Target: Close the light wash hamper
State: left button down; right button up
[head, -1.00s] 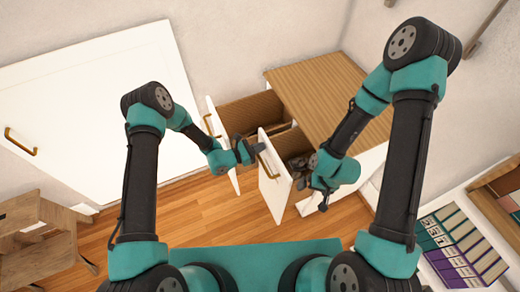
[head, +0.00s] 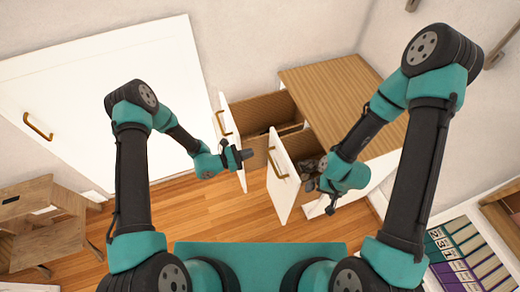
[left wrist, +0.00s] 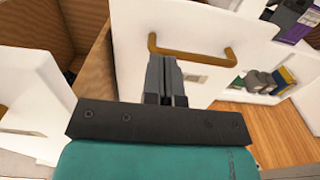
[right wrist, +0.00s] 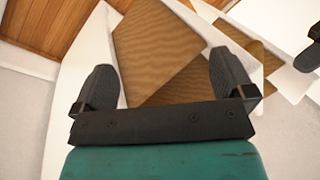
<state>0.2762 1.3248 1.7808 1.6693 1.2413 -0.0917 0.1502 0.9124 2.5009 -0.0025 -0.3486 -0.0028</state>
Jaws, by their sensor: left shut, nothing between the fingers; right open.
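Two pull-out hampers stand open from a wood-topped cabinet, each with a white front and a brass handle. I cannot tell which is the light wash one. The left hamper front (head: 231,128) is at the back; the right hamper front (head: 285,195) is nearer. My left gripper (head: 247,155) is shut and empty, left of the right front's handle (head: 277,162) and apart from it. In the left wrist view, the shut fingers (left wrist: 165,75) overlap a brass handle (left wrist: 190,53). My right gripper (head: 322,192) is open, just right of the right front; its fingers (right wrist: 165,85) are wide apart.
The cabinet top (head: 340,95) is bare. A big white door (head: 100,95) with a brass handle stands at the left, and a wooden unit (head: 45,225) at lower left. A white shelf with coloured binders (head: 465,260) is at lower right. Wood floor lies clear between.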

pick_arm(q)
jog(key=v, duration=0.8)
